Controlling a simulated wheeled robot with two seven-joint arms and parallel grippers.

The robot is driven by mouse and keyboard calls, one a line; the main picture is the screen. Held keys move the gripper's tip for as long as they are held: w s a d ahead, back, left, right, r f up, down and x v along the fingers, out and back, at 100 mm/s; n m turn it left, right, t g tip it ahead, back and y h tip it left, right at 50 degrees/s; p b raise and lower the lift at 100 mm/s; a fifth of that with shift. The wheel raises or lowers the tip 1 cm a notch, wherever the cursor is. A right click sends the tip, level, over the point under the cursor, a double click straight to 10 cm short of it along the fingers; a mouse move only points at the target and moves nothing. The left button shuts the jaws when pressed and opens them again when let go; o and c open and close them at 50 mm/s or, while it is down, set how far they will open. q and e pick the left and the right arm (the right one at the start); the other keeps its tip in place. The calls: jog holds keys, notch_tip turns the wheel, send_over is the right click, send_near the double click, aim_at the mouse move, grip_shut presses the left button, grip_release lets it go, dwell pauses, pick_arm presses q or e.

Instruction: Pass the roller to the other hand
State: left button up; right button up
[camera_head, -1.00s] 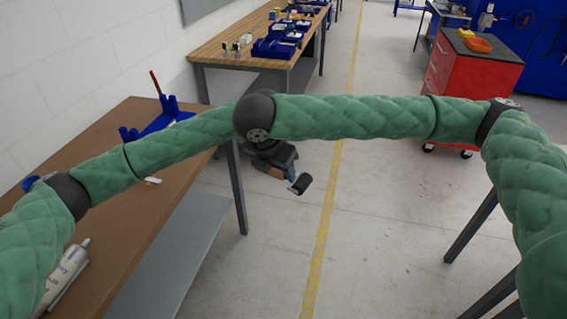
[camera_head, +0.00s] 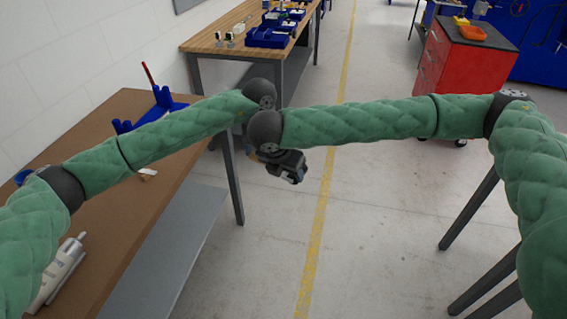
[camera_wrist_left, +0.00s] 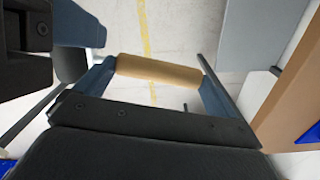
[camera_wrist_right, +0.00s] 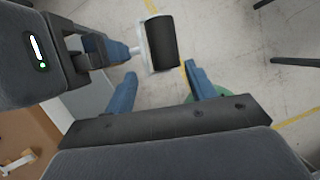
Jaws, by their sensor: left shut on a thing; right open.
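The roller shows in the right wrist view as a black cylinder (camera_wrist_right: 162,42) on a white frame. Its tan handle (camera_wrist_left: 160,69) lies across the jaws in the left wrist view. My left gripper (camera_wrist_left: 157,76) is shut on this handle; in the head view it is mostly hidden behind the arms. My right gripper (camera_head: 287,166) hangs from the right arm above the floor. In the right wrist view its blue fingers are apart and empty (camera_wrist_right: 160,72), with the black cylinder just beyond them. I cannot clearly make out the roller in the head view.
A brown workbench (camera_head: 125,185) on the left carries a blue rack (camera_head: 155,110) and a white tube (camera_head: 58,270). Another bench (camera_head: 240,42) with blue bins stands further back. A red cabinet (camera_head: 462,62) stands at the back right. The floor between is clear.

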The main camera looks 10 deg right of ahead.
jog(key=shift+x, duration=1.15)
jog(key=shift+c, duration=0.2)
jog(key=c, duration=0.7)
pick_arm(q)
jog(key=o, duration=0.7)
pick_arm(e)
jog(key=shift+c, duration=0.7)
pick_arm(q)
jog(key=shift+o, duration=0.2)
